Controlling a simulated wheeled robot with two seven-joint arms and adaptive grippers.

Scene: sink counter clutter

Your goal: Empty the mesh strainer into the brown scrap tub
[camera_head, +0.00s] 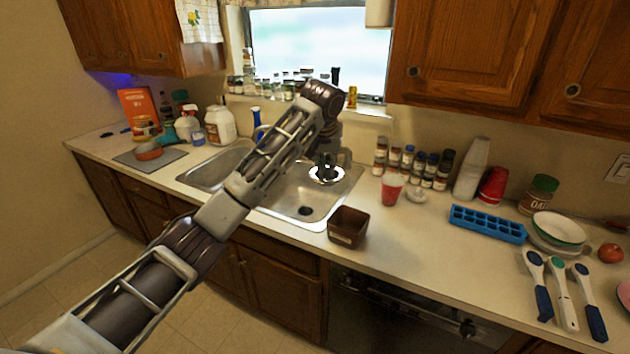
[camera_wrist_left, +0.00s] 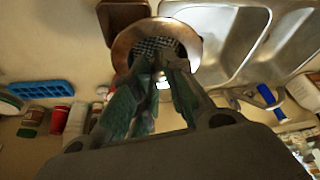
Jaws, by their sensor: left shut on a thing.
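My left gripper (camera_head: 329,158) reaches over the right sink basin and is shut on the mesh strainer (camera_head: 327,174), which shows there as a small pale ring. In the left wrist view the fingers (camera_wrist_left: 162,72) meet at the near edge of the strainer (camera_wrist_left: 126,44), a round metal rim around dark mesh. Whether anything lies in the mesh is too dark to tell. The brown scrap tub (camera_head: 347,228) stands upright on the counter in front of the basin's right corner. It also shows in the left wrist view (camera_wrist_left: 112,22), beside the strainer. My right gripper is out of view.
The double sink (camera_head: 304,199) lies under the strainer. A red cup (camera_head: 392,189), spice jars (camera_head: 408,163) and a blue ice tray (camera_head: 487,223) stand right of it. Bottles (camera_head: 220,126) stand at the left. The counter just right of the tub is clear.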

